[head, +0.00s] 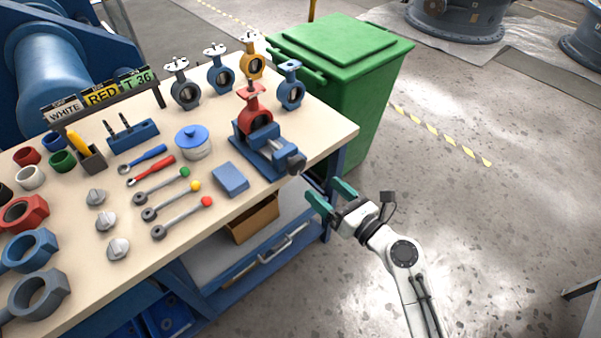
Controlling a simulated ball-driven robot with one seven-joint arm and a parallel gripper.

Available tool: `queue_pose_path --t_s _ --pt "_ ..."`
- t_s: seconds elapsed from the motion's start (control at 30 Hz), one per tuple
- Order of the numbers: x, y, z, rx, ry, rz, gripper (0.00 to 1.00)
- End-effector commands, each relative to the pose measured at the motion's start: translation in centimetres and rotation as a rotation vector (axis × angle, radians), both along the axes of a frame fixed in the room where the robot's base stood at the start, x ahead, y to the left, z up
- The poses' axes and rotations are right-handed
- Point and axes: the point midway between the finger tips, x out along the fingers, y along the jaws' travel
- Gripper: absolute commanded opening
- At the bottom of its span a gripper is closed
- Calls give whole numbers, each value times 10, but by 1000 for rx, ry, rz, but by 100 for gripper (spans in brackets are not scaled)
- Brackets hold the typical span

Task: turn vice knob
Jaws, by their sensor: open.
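A blue vice (262,148) stands near the right end of the workbench, with a red butterfly valve (256,105) upright in it. The vice knob (296,164) is a dark grey part at the vice's front right, close to the bench edge. My gripper (331,196) is open and empty. Its two green fingers are just past the bench edge, below and to the right of the knob in the picture, and apart from it. Nothing hides the knob.
The workbench (330,125) holds several more valves, wrenches, grey knobs, a blue-lidded pot (193,143) and a blue block (230,179). A green bin (360,85) stands behind the bench's right end.

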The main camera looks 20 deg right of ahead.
Motion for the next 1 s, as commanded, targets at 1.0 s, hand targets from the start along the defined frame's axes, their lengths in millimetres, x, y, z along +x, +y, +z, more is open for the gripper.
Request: queue_pose_path --t_s 1.0 --pt "95 32 0 -6 0 3 80"
